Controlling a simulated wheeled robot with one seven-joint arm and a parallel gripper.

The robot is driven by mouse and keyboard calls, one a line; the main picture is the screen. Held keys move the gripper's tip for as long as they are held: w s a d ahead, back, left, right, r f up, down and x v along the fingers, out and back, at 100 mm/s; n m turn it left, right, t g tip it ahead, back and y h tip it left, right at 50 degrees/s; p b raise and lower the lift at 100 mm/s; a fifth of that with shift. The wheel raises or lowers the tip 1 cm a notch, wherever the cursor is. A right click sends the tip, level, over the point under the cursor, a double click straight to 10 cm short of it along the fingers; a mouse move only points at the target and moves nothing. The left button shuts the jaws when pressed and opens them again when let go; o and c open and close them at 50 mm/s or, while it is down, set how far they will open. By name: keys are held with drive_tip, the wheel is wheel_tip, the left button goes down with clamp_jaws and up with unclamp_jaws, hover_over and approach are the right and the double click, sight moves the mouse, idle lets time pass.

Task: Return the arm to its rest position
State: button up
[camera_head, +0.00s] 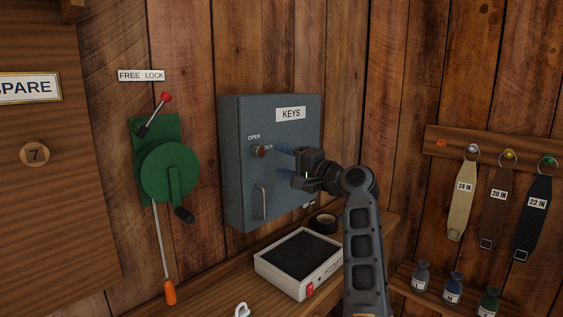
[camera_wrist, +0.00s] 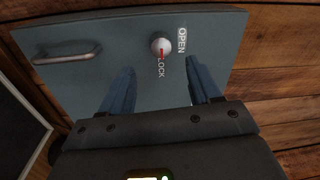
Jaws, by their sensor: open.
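My gripper (camera_head: 285,162) is in front of the grey-blue key cabinet (camera_head: 237,190) on the wall, with its two blue fingers pointing at the cabinet door. In the wrist view my gripper (camera_wrist: 160,82) has its fingers spread apart with nothing between them. The round knob (camera_head: 261,151) sits on the door by the OPEN and LOCK labels. It also shows in the wrist view (camera_wrist: 160,47), just beyond the fingertips and apart from them, with a red mark towards LOCK. The cabinet door looks shut. My arm rises from the lower right of the head view.
A white box with a dark top (camera_head: 292,263) and a dark round roll (camera_head: 323,223) lie on the shelf below the cabinet. A green crank winch (camera_head: 167,172) is on the wall at left. Straps (camera_head: 497,195) hang at right above small bottles (camera_head: 453,289).

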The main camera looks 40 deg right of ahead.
drive_tip(key=s+a+f+n+g+h, duration=0.1)
drive_tip(key=s+a+f, duration=0.25)
drive_tip(key=f, duration=0.55)
drive_tip(key=s+a+f+n+g+h, duration=0.1)
drive_tip(key=s+a+f+g+h, duration=0.1)
drive_tip(key=s+f, duration=0.45)
drive_tip(key=s+a+f+n, duration=0.4)
drive_tip(key=s+a+f, duration=0.4)
drive_tip(key=s+f, duration=0.35)
drive_tip(key=s+a+f+n+g, duration=0.15)
drive_tip(key=s+a+n, duration=0.45)
drive_tip(key=s, duration=0.8)
drive_tip(key=s+a+r+n+y, duration=0.1)
drive_tip(key=s+a+r+n, duration=0.1)
drive_tip(key=s+a, duration=0.3)
drive_tip(key=s+a+r+n+y, duration=0.1)
drive_tip(key=s+a+r, duration=0.3)
drive_tip(key=s, duration=0.5)
drive_tip(key=shift+s+a+r+n, duration=0.4)
drive_tip(key=shift+r+n, duration=0.1)
drive_tip(key=shift+r, duration=0.1)
drive_tip(key=shift+t, duration=0.25)
